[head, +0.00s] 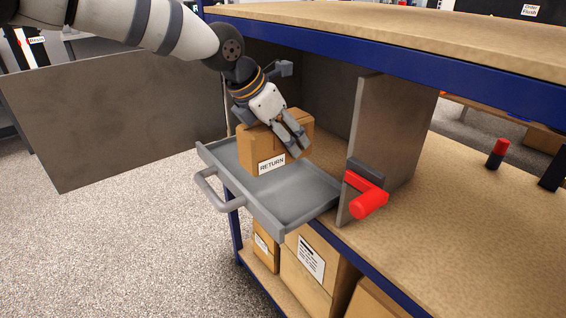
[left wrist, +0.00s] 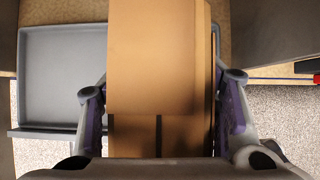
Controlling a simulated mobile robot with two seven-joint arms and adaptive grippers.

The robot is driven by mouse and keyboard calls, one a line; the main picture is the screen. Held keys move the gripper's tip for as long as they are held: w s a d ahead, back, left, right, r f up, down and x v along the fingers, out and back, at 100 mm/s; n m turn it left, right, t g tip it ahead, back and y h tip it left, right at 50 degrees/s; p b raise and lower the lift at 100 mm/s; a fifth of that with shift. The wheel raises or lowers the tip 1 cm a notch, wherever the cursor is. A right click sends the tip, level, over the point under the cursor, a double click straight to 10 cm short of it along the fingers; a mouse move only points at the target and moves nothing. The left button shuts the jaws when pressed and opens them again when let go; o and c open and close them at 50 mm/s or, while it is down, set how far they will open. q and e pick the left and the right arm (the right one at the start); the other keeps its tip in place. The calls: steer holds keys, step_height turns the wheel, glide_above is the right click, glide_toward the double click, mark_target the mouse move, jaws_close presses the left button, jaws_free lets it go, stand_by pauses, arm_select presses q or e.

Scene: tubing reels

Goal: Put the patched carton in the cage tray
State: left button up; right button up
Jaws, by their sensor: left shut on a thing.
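The cardboard carton (head: 262,142) has a white RETURN label on its front; no other patch on it is plain to see. My left gripper (head: 297,147) is shut on it from above, and in the left wrist view the carton (left wrist: 158,75) fills the space between the two fingers (left wrist: 160,110). The grey cage tray (head: 290,205) sticks out of the cage with its bar handle at the front left. The carton is over the tray's back left part; I cannot tell whether it touches the tray floor. The tray also shows in the left wrist view (left wrist: 62,85). My right gripper is not in view.
A grey door panel (head: 120,115) stands open at the left. A grey side wall (head: 385,135) with a red handle (head: 368,203) stands right of the tray. The shelf top (head: 420,35) is above. More cartons (head: 305,270) sit below. The tray's front right is bare.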

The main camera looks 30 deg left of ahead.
arm_select(q)
steer(key=w+a+f, duration=0.1)
steer(key=f, duration=0.1)
steer(key=w+a+f, duration=0.1)
steer(key=w, duration=0.1)
steer(key=w+a+f+b, duration=0.1)
steer(key=f, duration=0.1)
steer(key=shift+w+a+f, duration=0.15)
steer(key=shift+w+f, duration=0.15)
steer(key=f, duration=0.3)
steer(key=shift+w+a+f+b, duration=0.25)
steer(key=shift+w+f+b, duration=0.05)
steer(key=shift+w+f, duration=0.1)
steer(key=o, duration=1.6)
steer(key=shift+s, duration=0.1)
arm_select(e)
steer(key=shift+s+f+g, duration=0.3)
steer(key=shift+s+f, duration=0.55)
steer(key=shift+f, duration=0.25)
arm_select(q)
steer(key=p+v, duration=0.2)
steer(key=v, duration=1)
steer(key=shift+p, duration=0.3)
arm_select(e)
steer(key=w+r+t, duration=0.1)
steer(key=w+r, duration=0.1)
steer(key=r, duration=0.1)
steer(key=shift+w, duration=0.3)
